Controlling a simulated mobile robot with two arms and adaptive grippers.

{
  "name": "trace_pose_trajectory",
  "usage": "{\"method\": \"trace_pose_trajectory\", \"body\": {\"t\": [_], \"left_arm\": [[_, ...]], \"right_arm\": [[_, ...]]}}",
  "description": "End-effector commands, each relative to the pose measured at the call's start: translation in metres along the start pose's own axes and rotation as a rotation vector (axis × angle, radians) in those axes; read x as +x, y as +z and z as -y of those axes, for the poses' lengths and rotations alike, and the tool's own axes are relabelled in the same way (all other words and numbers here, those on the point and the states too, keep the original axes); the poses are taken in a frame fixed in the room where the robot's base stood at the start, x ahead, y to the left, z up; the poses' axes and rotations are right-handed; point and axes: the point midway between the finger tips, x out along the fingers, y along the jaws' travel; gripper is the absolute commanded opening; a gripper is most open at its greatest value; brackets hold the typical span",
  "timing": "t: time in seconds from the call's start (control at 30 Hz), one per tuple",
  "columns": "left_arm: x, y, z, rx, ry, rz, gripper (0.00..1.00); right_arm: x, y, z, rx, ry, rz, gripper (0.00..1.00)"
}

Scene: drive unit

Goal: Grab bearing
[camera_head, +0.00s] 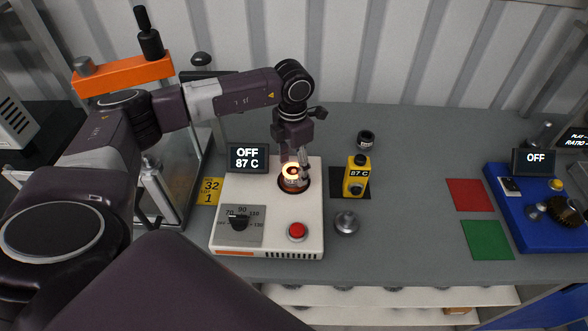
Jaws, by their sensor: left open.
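The bearing (289,183) is a small metal ring with a glowing orange top. It sits at the round dark opening on top of the white heater box (270,215). My left gripper (295,165) points down right over the bearing, its fingers open and close around it. The fingers partly hide the bearing, and I cannot tell whether they touch it. The heater's display (248,158) reads OFF and 87 C. My right gripper is not in view.
A dark ring (366,140) and a metal knob-like part (346,222) lie nearby. Red (469,195) and green (487,240) mats and a blue station (540,225) are at right.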

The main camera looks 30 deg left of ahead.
Motion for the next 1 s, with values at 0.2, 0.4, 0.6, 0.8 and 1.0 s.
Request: {"method": "trace_pose_trajectory", "body": {"t": [0.2, 0.4, 0.6, 0.8, 1.0], "left_arm": [[0.02, 0.0, 0.0, -0.001, 0.0, -0.001, 0.6], [0.022, 0.0, 0.0, -0.001, 0.0, 0.0, 0.6], [0.021, 0.001, 0.0, -0.001, 0.0, 0.001, 0.4], [0.021, 0.001, 0.0, -0.001, 0.0, 0.001, 0.18], [0.02, 0.001, -0.001, -0.001, 0.001, 0.002, 0.07]], "right_arm": [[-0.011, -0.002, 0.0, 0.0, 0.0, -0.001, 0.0], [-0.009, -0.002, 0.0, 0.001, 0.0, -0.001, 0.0], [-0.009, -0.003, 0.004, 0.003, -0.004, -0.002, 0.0], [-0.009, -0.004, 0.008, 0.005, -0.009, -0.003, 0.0], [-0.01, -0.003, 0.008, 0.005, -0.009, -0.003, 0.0]]}}
